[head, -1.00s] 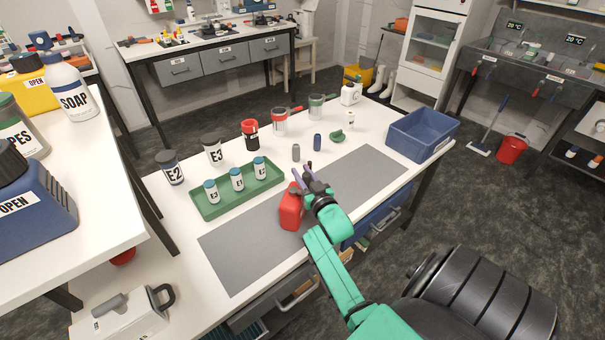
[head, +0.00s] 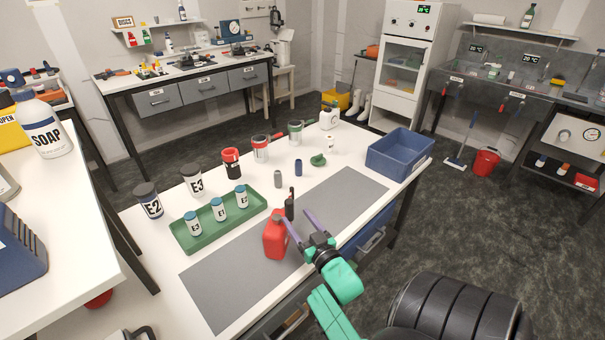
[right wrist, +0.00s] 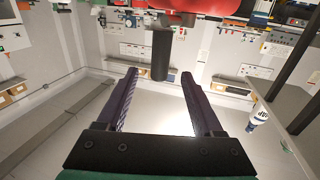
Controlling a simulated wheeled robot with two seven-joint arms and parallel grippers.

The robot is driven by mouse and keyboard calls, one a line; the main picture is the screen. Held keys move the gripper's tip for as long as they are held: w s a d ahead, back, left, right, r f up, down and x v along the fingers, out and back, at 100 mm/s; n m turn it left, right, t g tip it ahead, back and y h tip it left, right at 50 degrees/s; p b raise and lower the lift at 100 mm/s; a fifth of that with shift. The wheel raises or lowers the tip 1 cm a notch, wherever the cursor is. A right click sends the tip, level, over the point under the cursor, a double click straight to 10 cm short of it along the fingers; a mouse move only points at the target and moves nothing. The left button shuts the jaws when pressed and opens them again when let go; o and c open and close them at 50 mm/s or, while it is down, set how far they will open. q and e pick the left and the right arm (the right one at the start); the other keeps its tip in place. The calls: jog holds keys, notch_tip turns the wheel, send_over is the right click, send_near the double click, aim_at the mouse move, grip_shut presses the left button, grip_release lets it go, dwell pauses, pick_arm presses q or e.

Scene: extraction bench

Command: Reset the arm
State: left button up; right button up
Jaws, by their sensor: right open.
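My right gripper (head: 296,216) is open, with its two purple fingers spread above the grey mat (head: 225,288). My left gripper is not in view.
A green tray (head: 185,245) with several blue-capped bottles lies left of the mat. Jars (head: 192,182) and cups line the bench's far side. A blue bin (head: 398,150) stands at the right end. The mat's right part is clear.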

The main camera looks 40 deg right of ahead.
jog(key=v, duration=0.3)
jog(key=shift+w, duration=0.15)
